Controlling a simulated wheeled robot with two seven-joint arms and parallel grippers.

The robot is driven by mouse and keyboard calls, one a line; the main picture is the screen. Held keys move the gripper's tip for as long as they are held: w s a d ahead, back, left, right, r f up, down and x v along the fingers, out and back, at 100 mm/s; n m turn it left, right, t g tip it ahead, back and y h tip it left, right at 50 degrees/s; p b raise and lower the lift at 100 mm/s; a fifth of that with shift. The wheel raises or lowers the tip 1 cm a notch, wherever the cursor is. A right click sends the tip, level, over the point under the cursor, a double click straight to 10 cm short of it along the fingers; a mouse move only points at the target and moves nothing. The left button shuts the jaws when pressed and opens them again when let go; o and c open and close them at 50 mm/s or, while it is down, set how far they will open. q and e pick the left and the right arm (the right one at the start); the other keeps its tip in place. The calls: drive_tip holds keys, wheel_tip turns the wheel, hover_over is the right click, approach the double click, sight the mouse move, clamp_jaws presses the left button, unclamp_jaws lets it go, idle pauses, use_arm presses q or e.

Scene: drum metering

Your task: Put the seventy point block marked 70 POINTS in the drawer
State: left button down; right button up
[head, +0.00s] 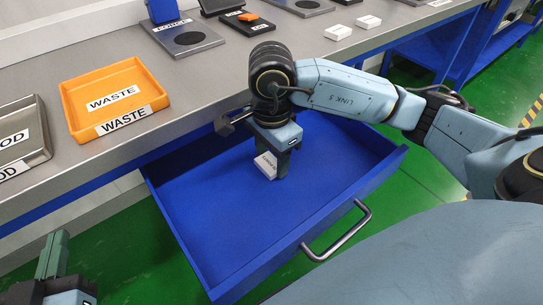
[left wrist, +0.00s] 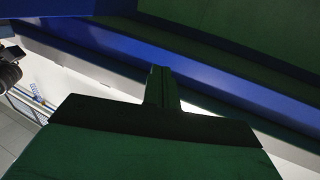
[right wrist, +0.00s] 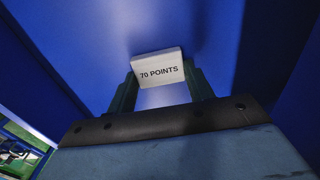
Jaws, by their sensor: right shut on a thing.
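The white block marked 70 POINTS (right wrist: 158,68) is between the two fingers of my right gripper (right wrist: 160,95). In the head view the block (head: 265,165) shows inside the open blue drawer (head: 215,220), low over its floor; I cannot tell whether it touches the floor. My right gripper (head: 280,165) is shut on it and reaches down into the drawer from above. My left gripper (head: 52,258) is at the lower left, outside the drawer and empty. In the left wrist view its fingers (left wrist: 161,85) appear close together.
An orange WASTE tray (head: 118,100) and a metal tray (head: 22,140) sit on the grey bench left of and behind the drawer. Two white blocks (head: 352,27) lie on the bench at the back. The drawer's metal handle (head: 340,235) faces front right. The rest of the drawer floor is clear.

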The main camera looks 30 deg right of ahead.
sight(271, 162)
use_arm(q)
drive_tip(key=shift+r, duration=0.2)
drive_tip(key=shift+d+r+t, duration=0.1)
drive_tip(key=shift+r+t, duration=0.2)
use_arm(e)
drive_tip(key=shift+f, duration=0.1)
drive_tip(key=o, duration=1)
use_arm(q)
drive_tip(key=shift+r, duration=0.1)
use_arm(e)
wheel_tip(271, 162, up, 6)
drive_tip(key=shift+f+p, duration=0.1)
drive_tip(key=shift+p, duration=1.05)
use_arm(q)
drive_tip(key=s+a+f+g+y+p, duration=0.2)
drive_tip(key=s+a+f+g+y, duration=0.2)
drive_tip(key=s+f+g, duration=0.8)
drive_tip(key=shift+a+f+n+g, duration=0.4)
drive_tip(key=shift+a+f, duration=0.95)
drive_tip(key=shift+f, duration=0.05)
use_arm(e)
drive_tip(key=shift+r, duration=3.25)
